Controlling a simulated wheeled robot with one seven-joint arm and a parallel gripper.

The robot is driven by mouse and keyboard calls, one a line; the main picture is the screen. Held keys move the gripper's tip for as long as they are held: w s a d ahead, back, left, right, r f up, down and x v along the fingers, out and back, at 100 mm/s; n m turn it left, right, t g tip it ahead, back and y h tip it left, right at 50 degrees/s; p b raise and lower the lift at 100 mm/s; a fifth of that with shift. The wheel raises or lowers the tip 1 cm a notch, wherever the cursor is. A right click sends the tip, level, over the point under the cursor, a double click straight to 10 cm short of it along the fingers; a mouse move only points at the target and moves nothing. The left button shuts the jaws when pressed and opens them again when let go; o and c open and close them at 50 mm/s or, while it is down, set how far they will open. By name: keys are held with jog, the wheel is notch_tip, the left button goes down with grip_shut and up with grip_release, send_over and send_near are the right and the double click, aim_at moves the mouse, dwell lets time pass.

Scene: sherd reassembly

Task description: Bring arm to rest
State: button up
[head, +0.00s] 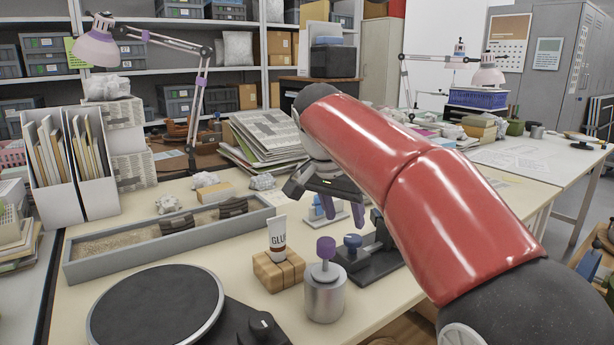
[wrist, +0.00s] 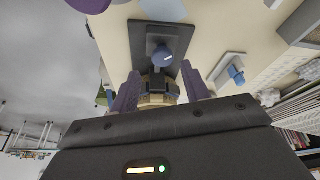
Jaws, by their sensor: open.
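My red arm reaches in from the right in the head view. My gripper (head: 342,208) is above the worktable (head: 215,250), over the far side of a dark clamp stand (head: 372,258). In the wrist view my gripper (wrist: 160,82) has its two purple fingers spread apart with nothing held between them. The dark stand (wrist: 178,32) shows beyond the fingertips. A small blue fixture on a pale base (wrist: 235,72) shows to the right. It also stands behind the gripper in the head view (head: 318,222), partly hidden.
A glue tube (head: 277,238) stands in a wooden block (head: 278,271). Beside it is a metal jar with a purple knob (head: 324,292). A dark turntable (head: 157,305) is at the front left. A long sand tray (head: 110,242) with dark sherds (head: 232,207) lies behind.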

jog(key=s+d+f+n+y, duration=0.1)
jog(key=s+d+f+n, duration=0.1)
jog(key=s+f, duration=0.3)
jog(key=s+d+f+n+t+y, duration=0.1)
jog(key=s+d+f, duration=0.3)
jog(key=s, duration=0.8)
jog(key=s+d+f+n+t, duration=0.1)
jog(key=s+d+f+n, duration=0.1)
jog(key=s+f+n, duration=0.2)
jog(key=s+f, duration=0.3)
jog(key=s, duration=0.1)
jog(key=shift+s+d+f+y, duration=0.15)
jog(key=shift+d+f+y, duration=0.1)
jog(key=shift+d+y, duration=0.15)
